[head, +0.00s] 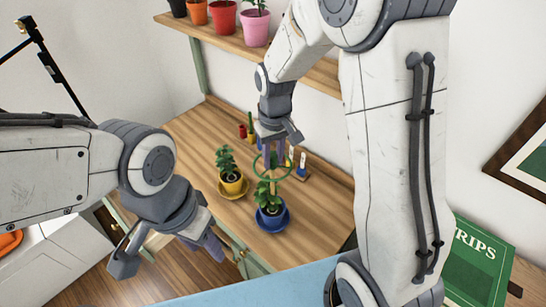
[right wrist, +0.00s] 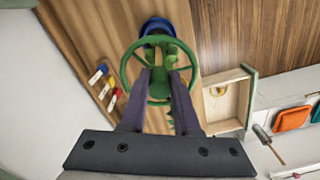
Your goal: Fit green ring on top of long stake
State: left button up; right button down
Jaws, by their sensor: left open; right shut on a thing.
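The green ring (head: 255,168) is held roughly level over the plant in the blue pot (head: 271,217). My right gripper (head: 271,158) is shut on it from above. In the right wrist view the ring (right wrist: 124,66) surrounds green foliage, and its far side overlaps the blue pot (right wrist: 156,25). A tan stake (head: 272,187) shows among the leaves below the ring; whether its top is inside the ring is hard to tell. A second plant stands in a yellow pot (head: 232,184) to the left. My left gripper (head: 172,256) is open and empty, in front of the table.
The pots stand on a wooden table (head: 193,132). A shelf (head: 228,38) with several pots hangs above. An open drawer (right wrist: 222,108) shows in the right wrist view. A green book (head: 478,268) lies at right.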

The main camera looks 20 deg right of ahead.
jog(key=shift+f, duration=0.45)
jog(key=c, duration=0.6)
grip_release()
jog(key=shift+o, duration=0.2)
jog(key=shift+r, duration=0.1)
notch_tip(320, 180, up, 10)
jog(key=shift+d+r+b, duration=0.1)
jog(key=shift+r+b, duration=0.05)
jog(key=shift+b, duration=0.85)
